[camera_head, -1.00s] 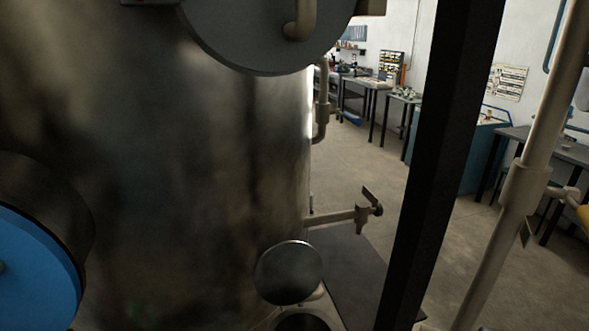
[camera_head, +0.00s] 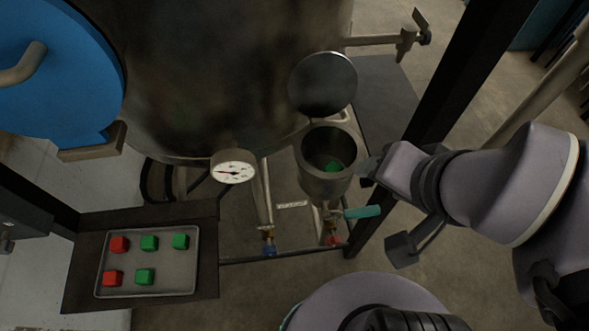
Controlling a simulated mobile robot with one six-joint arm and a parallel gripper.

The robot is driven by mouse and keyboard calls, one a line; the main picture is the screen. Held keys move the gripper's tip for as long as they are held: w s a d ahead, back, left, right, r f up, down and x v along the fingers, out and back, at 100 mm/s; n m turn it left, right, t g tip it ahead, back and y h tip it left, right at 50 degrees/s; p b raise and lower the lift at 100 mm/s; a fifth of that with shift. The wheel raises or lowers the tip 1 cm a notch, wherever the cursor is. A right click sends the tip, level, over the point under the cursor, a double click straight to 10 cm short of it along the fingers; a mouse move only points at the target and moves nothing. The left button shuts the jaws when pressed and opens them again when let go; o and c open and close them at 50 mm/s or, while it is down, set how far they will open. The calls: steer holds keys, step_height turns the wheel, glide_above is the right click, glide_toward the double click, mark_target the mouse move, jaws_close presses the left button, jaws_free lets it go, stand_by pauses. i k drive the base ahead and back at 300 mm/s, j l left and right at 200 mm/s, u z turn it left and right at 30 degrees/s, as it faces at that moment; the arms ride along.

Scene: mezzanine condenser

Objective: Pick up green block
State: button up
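A green block (camera_head: 333,166) lies inside an open metal cup (camera_head: 325,187) at the centre of the view. Three more green blocks, at the top middle (camera_head: 149,243), top right (camera_head: 180,241) and bottom middle (camera_head: 145,276), sit on a grey metal tray (camera_head: 187,282) at the lower left. My gripper (camera_head: 366,167) is at the right side of the cup, close to its rim. Its fingers are small and dark here, so I cannot tell their opening or whether they touch the cup.
Two red blocks, upper (camera_head: 119,244) and lower (camera_head: 113,278), share the tray. A round lid (camera_head: 322,84) stands behind the cup. A pressure gauge (camera_head: 234,167) is left of it, a teal-handled valve (camera_head: 362,212) below. A large tank (camera_head: 220,80) and black post (camera_head: 450,90) flank the area.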

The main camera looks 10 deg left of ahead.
mark_target(180, 242)
steer(key=j+u, duration=0.1)
steer(key=u, duration=0.3)
steer(key=j+u, duration=0.1)
steer(key=u, duration=0.3)
steer(key=j+u, duration=0.1)
steer(key=u, duration=0.3)
steer(key=i+u, duration=0.1)
steer(key=u, duration=0.35)
steer(key=i+j+u, duration=0.1)
steer(key=u, duration=0.3)
